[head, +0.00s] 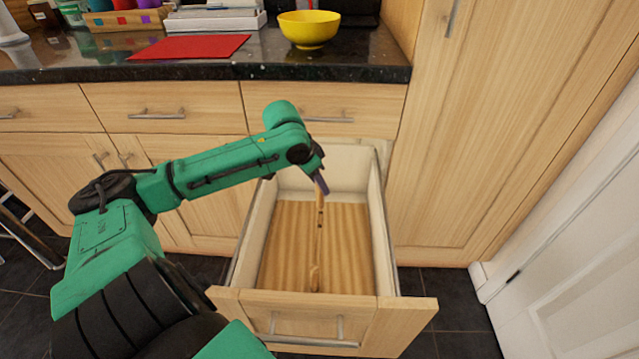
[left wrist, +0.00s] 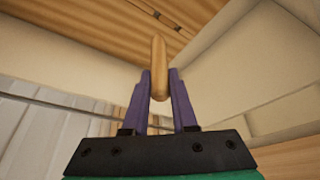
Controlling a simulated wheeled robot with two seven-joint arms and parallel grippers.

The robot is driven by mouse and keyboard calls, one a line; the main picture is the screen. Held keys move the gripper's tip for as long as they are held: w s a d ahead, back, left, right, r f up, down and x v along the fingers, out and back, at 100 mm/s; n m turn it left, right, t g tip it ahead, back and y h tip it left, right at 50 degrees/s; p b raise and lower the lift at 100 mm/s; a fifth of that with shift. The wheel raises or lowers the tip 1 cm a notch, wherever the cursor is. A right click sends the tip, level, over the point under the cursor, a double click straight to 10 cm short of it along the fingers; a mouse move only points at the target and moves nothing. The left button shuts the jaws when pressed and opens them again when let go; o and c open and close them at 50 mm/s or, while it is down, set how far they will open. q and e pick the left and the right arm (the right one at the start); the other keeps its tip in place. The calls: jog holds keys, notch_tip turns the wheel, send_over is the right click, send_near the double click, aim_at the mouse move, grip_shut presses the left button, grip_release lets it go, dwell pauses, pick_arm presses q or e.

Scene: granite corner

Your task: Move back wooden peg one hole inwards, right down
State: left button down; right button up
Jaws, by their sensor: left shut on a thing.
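An open drawer (head: 378,240) has a wood-grain bottom with a narrow strip running front to back, where dark holes show (head: 319,226). My left gripper (head: 321,186) reaches into the back part of the drawer. In the left wrist view its purple fingers (left wrist: 159,95) are shut on a light wooden peg (left wrist: 158,68). The held peg's far end appears beside the dark holes; I cannot tell whether it touches the bottom. Another wooden peg (head: 314,277) stands near the drawer's front. My right gripper is not in view.
The drawer's pale side walls and front panel (head: 282,306) surround the gripper's space. Above is a dark granite counter (head: 215,72) with a yellow bowl (head: 308,30) and a red mat (head: 190,47). A tall cabinet (head: 500,120) stands at right.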

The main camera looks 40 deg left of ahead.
aim_at(319, 200)
pick_arm(q)
jog(key=shift+r+p, duration=0.15)
jog(key=shift+p, duration=0.7)
notch_tip(319, 200, down, 4)
jog(key=shift+f+b, duration=0.25)
jog(key=shift+b, duration=0.5)
jog(key=shift+f, duration=0.8)
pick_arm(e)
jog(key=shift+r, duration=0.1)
pick_arm(q)
jog(key=shift+p, duration=0.6)
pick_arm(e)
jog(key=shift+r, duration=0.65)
pick_arm(q)
jog(key=shift+p, duration=0.7)
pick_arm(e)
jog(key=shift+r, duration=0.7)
